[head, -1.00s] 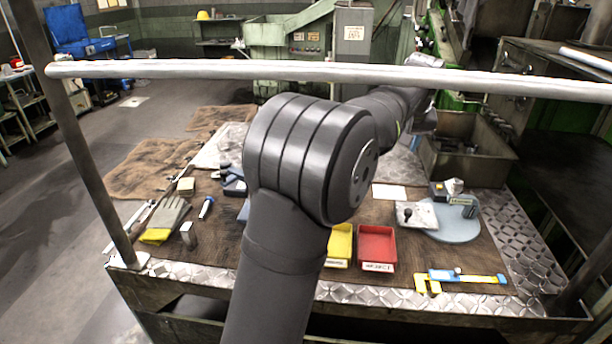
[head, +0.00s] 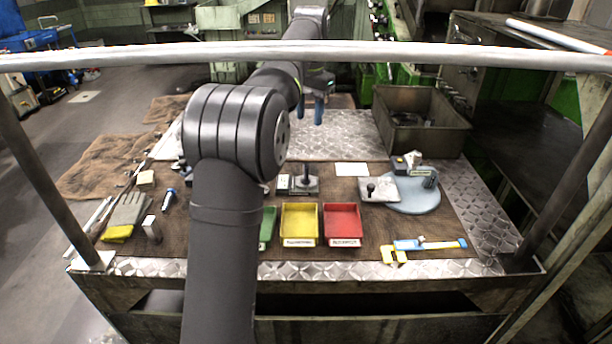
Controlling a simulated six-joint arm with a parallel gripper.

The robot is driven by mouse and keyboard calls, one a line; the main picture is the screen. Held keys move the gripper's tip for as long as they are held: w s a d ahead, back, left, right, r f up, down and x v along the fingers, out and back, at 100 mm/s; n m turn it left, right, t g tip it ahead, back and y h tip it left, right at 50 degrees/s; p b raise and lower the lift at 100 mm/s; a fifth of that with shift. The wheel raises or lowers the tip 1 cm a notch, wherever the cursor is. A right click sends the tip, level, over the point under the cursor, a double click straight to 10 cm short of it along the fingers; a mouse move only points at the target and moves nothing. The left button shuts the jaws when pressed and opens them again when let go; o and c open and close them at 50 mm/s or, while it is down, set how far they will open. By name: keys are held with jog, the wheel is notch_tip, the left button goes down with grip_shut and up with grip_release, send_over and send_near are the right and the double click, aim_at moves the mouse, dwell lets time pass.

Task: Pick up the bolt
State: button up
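My gripper (head: 312,112) hangs fingers down over the back part of the bench, left of a metal bin (head: 405,141). Its two blue-tipped fingers are apart, with nothing visible between them. I cannot pick out a bolt for certain. Small dark items (head: 428,121) lie in the bin, too small to identify.
Green, yellow (head: 299,222) and red (head: 342,222) trays stand at the front middle. A caliper-like tool (head: 430,244) lies front right, near a round blue-grey pad (head: 412,200). Gloves (head: 126,214) lie at the left. A rail (head: 450,55) crosses the view. The diamond plate (head: 345,140) has clear room.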

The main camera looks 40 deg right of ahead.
send_near(306, 164)
jog(key=shift+m, duration=0.4)
jog(key=f, duration=0.6)
jog(key=shift+w+f, duration=0.15)
jog(key=shift+w, duration=0.15)
jog(key=shift+s+f, duration=0.15)
jog(key=shift+f, duration=2.5)
grip_shut()
